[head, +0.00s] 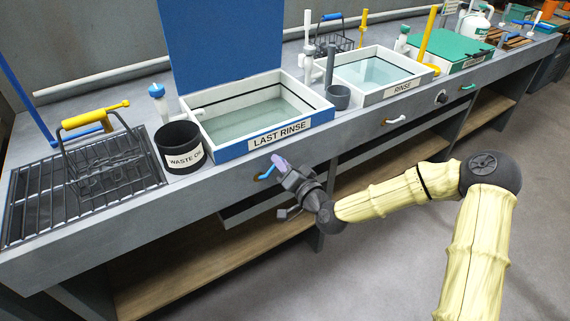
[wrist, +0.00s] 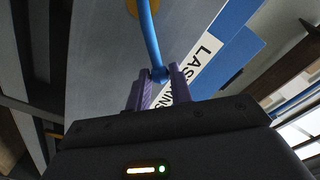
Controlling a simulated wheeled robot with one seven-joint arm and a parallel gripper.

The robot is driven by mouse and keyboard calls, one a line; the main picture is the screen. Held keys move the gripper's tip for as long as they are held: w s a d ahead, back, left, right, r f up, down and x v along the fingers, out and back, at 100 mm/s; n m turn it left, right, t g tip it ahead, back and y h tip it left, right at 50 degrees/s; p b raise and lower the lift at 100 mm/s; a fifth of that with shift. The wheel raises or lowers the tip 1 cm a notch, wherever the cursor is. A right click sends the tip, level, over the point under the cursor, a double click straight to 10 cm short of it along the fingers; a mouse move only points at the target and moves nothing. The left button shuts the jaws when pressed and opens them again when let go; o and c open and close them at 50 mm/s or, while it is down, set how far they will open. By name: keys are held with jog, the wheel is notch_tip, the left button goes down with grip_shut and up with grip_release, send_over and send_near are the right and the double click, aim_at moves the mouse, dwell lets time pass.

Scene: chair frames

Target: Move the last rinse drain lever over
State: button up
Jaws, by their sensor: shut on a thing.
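The last rinse drain lever is a blue handle (head: 265,173) on the front face of the bench, below the blue-fronted tank labelled LAST RINSE (head: 280,134). My gripper (head: 281,163) is at the lever in the head view. In the wrist view the blue lever (wrist: 150,40) comes down from an orange-yellow mount (wrist: 133,7), and its end sits between the purple fingertips of my gripper (wrist: 160,78). The fingers are closed on that lower end and hide part of it. The lever's pivot is mostly hidden in the head view.
A white-handled lever (head: 396,120) sits under the RINSE tank (head: 403,87), and a green one (head: 468,87) farther right. A black WASTE OIL pot (head: 180,147) and a wire basket (head: 108,157) stand left on the bench. A wooden shelf (head: 200,260) lies below; the floor right is clear.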

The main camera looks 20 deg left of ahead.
aim_at(265, 155)
jog(key=shift+s+a+r, duration=0.35)
jog(key=shift+s+r, duration=0.05)
jog(key=shift+s+a+r+p, duration=0.5)
jog(key=shift+s+a+r, duration=0.05)
jog(key=shift+s, duration=0.15)
jog(key=shift+a, duration=0.1)
